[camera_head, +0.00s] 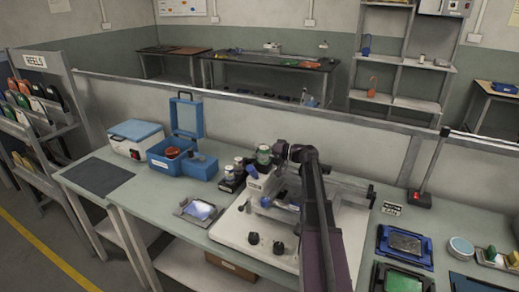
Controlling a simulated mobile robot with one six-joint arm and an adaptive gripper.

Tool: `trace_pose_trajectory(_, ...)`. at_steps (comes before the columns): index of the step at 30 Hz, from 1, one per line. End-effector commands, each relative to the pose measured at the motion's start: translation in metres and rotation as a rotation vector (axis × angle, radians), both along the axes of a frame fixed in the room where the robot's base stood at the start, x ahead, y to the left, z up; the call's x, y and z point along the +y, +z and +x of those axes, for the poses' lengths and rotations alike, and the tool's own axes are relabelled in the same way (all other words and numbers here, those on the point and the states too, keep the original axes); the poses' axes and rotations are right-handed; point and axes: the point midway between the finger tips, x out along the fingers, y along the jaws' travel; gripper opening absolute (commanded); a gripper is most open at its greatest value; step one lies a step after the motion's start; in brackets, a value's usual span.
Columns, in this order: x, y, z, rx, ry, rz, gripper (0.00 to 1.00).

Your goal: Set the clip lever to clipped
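No part can be made out for sure as the clip lever at this size. A white machine (232,226) with a flat base, grey upper parts and two dark knobs (266,244) stands on the middle of the bench. My dark arm reaches over it from the lower right and hides much of its right half. My gripper (281,172) is near the machine's upper left part, close to a round green-topped thing (264,155). Its fingers are too small and dark to tell open from shut, or whether it touches anything.
An open blue case (172,163) and a white box with a blue lid (135,140) stand at the left.

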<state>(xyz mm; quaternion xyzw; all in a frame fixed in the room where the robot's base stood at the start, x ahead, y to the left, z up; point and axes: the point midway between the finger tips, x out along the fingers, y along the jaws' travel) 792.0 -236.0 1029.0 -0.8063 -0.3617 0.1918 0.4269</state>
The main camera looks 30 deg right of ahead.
Motion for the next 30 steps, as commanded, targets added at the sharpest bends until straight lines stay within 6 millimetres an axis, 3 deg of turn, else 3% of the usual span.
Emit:
trace_pose_trajectory(17, -0.003, 0.0, -0.003, -0.001, 0.001, 0.001, 0.65)
trace_pose_trajectory(30, -0.041, 0.0, -0.036, 0.0, -0.001, 0.0, 0.65)
